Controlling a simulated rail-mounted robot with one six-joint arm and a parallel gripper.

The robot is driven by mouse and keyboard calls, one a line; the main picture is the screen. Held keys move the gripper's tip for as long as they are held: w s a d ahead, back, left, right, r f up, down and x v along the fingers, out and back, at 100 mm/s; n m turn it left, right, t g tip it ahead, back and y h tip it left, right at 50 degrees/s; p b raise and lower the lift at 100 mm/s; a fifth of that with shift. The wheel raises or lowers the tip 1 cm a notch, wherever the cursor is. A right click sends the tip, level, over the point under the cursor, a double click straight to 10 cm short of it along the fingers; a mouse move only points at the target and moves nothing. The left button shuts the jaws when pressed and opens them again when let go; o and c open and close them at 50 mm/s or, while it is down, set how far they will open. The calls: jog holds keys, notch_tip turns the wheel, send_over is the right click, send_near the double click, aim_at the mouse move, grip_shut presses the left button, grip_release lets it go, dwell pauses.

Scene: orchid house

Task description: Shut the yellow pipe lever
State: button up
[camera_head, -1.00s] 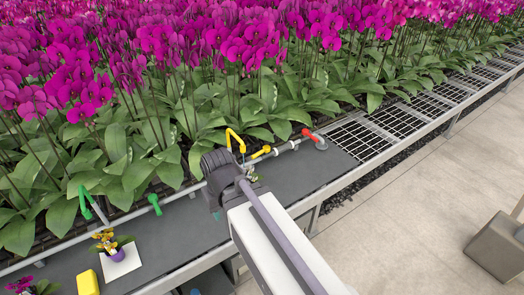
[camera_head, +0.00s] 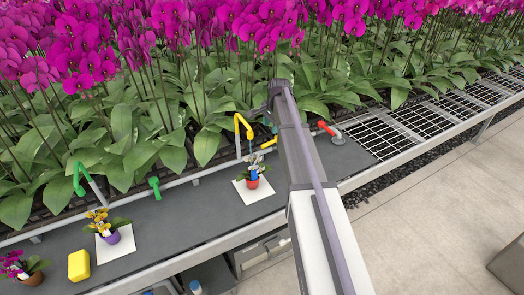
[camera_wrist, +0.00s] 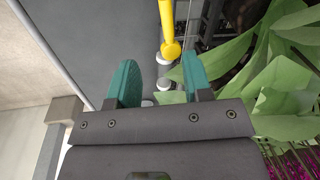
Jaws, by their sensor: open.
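The yellow pipe lever (camera_head: 268,143) sits on the grey pipe along the back of the bench, right of a bent yellow spout (camera_head: 243,124). My arm partly hides it in the head view. In the wrist view a yellow bar with a rounded end (camera_wrist: 169,30) lies beyond my fingertips, beside a pale pipe fitting; I take it for the lever, but cannot be sure. My gripper (camera_wrist: 160,76) is open, its two teal fingers apart with the pipe seen between them. No contact with the yellow bar shows.
A potted orchid (camera_head: 253,180) on a white card stands left of my arm. A green spout (camera_head: 78,180), a green lever (camera_head: 154,187) and a red lever (camera_head: 326,128) are along the pipe. Leaves (camera_wrist: 215,65) crowd my right finger. A yellow block (camera_head: 79,265) lies front left.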

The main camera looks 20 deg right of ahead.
aim_at(267, 143)
jog(key=w+f+b, duration=0.1)
jog(key=f+b, duration=0.2)
jog(key=w+f+b, duration=0.1)
jog(key=f+b, duration=0.3)
jog(key=w+f+b, duration=0.1)
jog(key=f+b, duration=0.2)
jog(key=f, duration=0.1)
jog(key=shift+a+f+b, duration=0.1)
jog(key=shift+f+b, duration=0.05)
jog(key=shift+b, duration=0.15)
jog(key=shift+c, duration=0.3)
grip_shut()
